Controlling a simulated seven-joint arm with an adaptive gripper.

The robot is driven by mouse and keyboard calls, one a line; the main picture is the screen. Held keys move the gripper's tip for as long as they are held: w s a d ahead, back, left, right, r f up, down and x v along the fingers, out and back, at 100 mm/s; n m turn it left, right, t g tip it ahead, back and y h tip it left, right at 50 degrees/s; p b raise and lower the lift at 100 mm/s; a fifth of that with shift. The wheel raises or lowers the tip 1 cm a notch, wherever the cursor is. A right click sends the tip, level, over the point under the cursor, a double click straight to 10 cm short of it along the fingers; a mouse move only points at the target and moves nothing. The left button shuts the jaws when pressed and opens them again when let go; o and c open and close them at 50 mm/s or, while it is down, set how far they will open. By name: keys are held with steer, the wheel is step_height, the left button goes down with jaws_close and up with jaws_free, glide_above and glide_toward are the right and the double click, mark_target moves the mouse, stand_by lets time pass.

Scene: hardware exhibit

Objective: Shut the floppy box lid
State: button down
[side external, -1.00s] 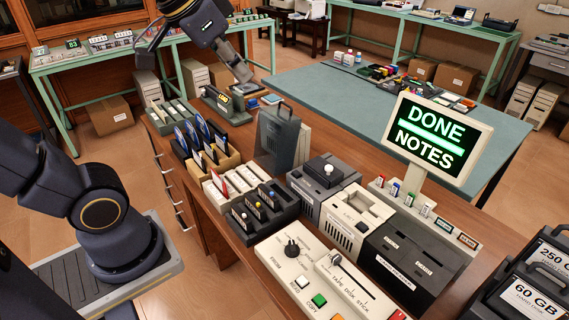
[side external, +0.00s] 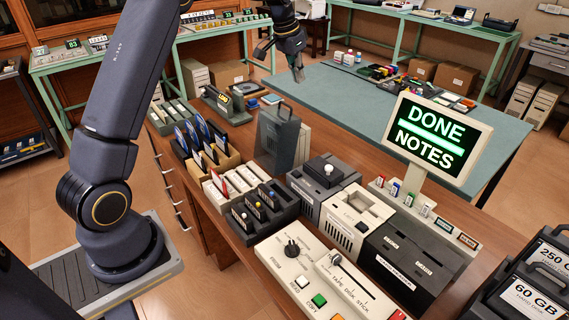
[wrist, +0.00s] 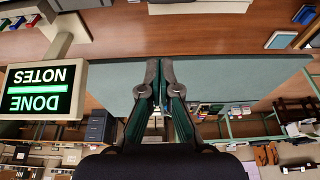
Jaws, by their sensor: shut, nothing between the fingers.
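A dark grey, smoky upright panel with a handle on top (side external: 277,138) stands on the wooden desk, against a lighter body at its right; it looks like the raised lid of the floppy box, though I cannot tell for sure. My gripper (side external: 299,76) is up in the air beyond the panel, over the green-topped table side, clear of everything. In the wrist view my gripper (wrist: 160,72) has its fingers together, with nothing between them.
A sign reading DONE NOTES (side external: 436,138) stands at the right of the desk and also shows upside down in the wrist view (wrist: 40,90). Drives, a control panel (side external: 318,282) and disk racks crowd the desk front. The green tabletop (side external: 330,120) has much free room.

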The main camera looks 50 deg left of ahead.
mark_target(293, 114)
steer(key=shift+s+f, duration=0.25)
steer(key=shift+f, duration=0.95)
steer(key=shift+s+f, duration=0.25)
steer(key=shift+f, duration=1)
steer(key=shift+s+f, duration=0.25)
steer(key=shift+f, duration=0.95)
